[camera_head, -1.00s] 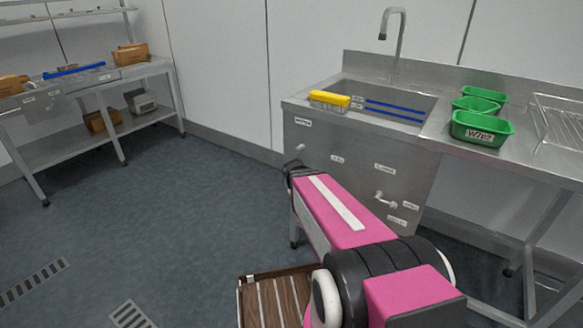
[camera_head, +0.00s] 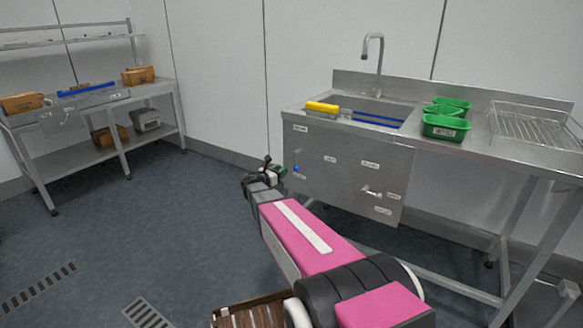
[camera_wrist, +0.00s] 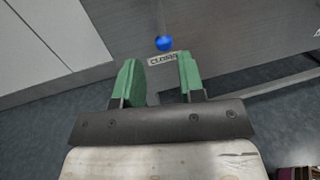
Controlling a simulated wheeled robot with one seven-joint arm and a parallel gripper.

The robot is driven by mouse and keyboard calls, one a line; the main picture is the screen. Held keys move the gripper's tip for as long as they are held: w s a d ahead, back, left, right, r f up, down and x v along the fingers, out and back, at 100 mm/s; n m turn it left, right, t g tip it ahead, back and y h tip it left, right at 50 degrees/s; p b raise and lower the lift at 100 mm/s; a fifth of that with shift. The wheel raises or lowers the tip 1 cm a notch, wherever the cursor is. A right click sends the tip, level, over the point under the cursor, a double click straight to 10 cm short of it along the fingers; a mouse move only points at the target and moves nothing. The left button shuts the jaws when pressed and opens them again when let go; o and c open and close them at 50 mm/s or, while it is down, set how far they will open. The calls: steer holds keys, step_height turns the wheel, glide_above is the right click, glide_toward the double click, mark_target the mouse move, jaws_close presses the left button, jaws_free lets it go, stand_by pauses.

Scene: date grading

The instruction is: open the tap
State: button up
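The sink's tap spout (camera_head: 373,52) rises behind the basin (camera_head: 398,108). A small blue ball knob (camera_head: 295,169) shows at the left of the steel front panel (camera_head: 330,165). In the wrist view the knob (camera_wrist: 164,43) sits at the end of a thin rod, just above a label that seems to read "CLOSED" (camera_wrist: 163,58). My gripper (camera_wrist: 158,65) is open and empty, with green fingers on either side of a gap. The knob appears beyond the fingertips, roughly in line with the gap. In the head view my gripper (camera_head: 274,170) is left of the knob.
A second metal handle (camera_head: 371,192) is on the panel's right part, among labels. Floor to the left is open, up to another steel table (camera_head: 140,92).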

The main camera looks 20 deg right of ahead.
mark_target(296, 166)
steer(key=x, duration=1)
steer(key=shift+d, duration=0.3)
jaws_close()
